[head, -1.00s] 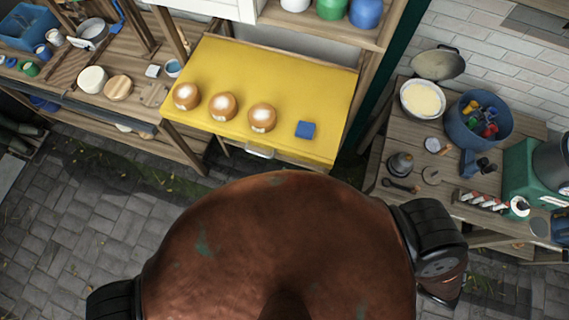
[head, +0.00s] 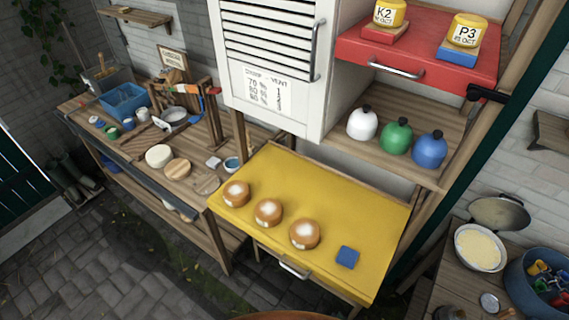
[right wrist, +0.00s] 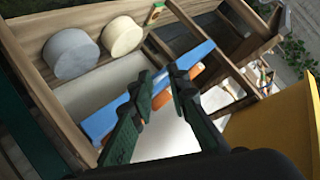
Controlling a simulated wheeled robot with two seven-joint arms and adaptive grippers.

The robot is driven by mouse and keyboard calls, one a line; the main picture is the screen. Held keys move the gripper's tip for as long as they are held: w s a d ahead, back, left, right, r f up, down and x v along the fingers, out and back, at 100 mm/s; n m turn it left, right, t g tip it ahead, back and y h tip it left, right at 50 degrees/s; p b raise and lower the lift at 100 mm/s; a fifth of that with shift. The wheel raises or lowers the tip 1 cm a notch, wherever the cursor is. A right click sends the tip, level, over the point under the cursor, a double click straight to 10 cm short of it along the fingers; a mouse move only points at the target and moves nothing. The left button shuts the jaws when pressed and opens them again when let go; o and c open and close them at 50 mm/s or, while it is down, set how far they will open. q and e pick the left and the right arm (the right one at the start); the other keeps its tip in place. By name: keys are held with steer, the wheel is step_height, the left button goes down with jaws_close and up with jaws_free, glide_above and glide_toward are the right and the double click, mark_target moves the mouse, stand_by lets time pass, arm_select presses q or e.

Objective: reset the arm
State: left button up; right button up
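My right gripper (right wrist: 158,80) shows in the right wrist view. Its two dark green fingers stand apart with a gap between them, and I see nothing held. A blue bar (right wrist: 190,62) with an orange part lies behind the fingers; I cannot tell whether they touch it. In the head view I cannot clearly make out either gripper. A small black piece (head: 486,93) shows at the right end of the red drawer, and I cannot tell what it is. My left gripper is not in view.
A yellow board (head: 330,200) carries several brown-and-white round pieces and a blue square (head: 347,257). Above are a white cabinet (head: 270,60), a red drawer (head: 430,50) and a shelf with white, green and blue weights (head: 397,137). Workbenches stand left and right.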

steer(key=s+d+f+g+h+b, duration=0.1)
steer(key=s+d+f+g, duration=0.2)
steer(key=f, duration=0.4)
steer(key=s+d+f+n+h+b, duration=0.1)
steer(key=s+d+f+h, duration=0.1)
steer(key=s+d+f, duration=0.4)
steer(key=s+d+f+g+h+b, duration=0.1)
steer(key=s+f+g, duration=0.1)
steer(key=f, duration=0.6)
arm_select(q)
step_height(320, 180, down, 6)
steer(key=b, duration=0.2)
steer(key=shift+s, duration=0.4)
arm_select(e)
steer(key=s+d+f+g, duration=0.1)
steer(key=s+f+g, duration=0.2)
steer(key=s, duration=0.6)
steer(key=s+d+f+n+g+h, duration=0.1)
steer(key=s+f+g, duration=0.1)
steer(key=s+f, duration=0.5)
steer(key=s, duration=0.2)
steer(key=shift+s+n+g+h, duration=0.3)
steer(key=shift+s+g, duration=0.1)
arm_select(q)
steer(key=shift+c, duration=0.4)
arm_select(e)
steer(key=shift+f, duration=0.1)
